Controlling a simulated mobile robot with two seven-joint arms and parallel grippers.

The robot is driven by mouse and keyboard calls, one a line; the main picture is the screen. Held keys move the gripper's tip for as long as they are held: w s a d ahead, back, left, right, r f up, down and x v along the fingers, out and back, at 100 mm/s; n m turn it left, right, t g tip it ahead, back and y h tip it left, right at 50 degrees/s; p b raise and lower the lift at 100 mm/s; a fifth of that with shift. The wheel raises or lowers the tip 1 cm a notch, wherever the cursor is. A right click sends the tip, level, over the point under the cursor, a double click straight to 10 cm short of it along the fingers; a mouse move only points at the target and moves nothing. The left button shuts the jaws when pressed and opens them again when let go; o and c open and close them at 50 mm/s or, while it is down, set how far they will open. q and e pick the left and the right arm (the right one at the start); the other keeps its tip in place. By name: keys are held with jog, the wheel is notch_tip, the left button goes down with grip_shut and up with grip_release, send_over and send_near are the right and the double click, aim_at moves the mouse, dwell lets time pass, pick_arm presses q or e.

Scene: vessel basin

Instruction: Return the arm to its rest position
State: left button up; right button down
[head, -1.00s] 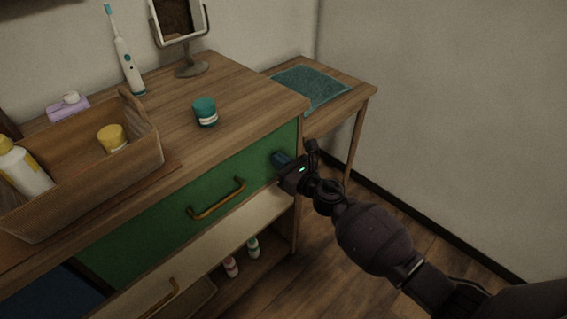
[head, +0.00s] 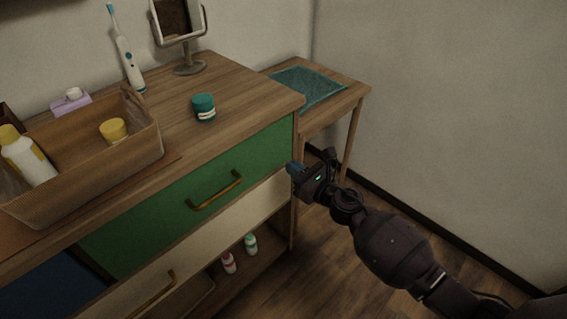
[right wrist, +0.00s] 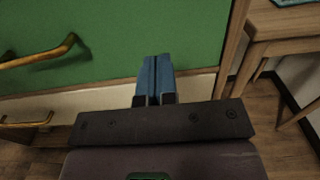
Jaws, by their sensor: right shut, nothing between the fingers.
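My right gripper (head: 294,168) is in front of the right end of the dresser's green drawer (head: 240,160), apart from its brass handle (head: 215,190). The drawer looks shut. In the right wrist view the two blue fingers (right wrist: 155,80) are together with nothing between them, in front of the green drawer face (right wrist: 160,30). The brass handle also shows in that view (right wrist: 40,56), to the left of the fingers. My left gripper is not in view.
A side table with a teal cloth (head: 306,88) stands at right. Small bottles (head: 229,262) sit on the lower shelf. Floor at right is free.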

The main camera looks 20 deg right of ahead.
jog(key=s+d+r+m+h+p, duration=0.1)
jog(key=s+d+m+h+p, duration=0.25)
jog(key=s+m, duration=0.85)
jog(key=s+d+r+m+h+p, duration=0.1)
jog(key=s+d+m+h+p, duration=0.3)
jog(key=s+m, duration=0.7)
pick_arm(q)
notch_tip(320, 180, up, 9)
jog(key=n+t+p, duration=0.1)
jog(key=p, duration=0.3)
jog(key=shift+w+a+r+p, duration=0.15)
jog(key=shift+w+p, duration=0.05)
jog(key=shift+p, duration=0.1)
pick_arm(e)
jog(key=s+f+m+g, duration=0.1)
jog(key=s+m+g, duration=0.4)
jog(key=s+m, duration=1.2)
jog(key=shift+s+f+h, duration=0.2)
jog(key=shift+s+h, duration=0.05)
jog(key=shift+h, duration=0.1)
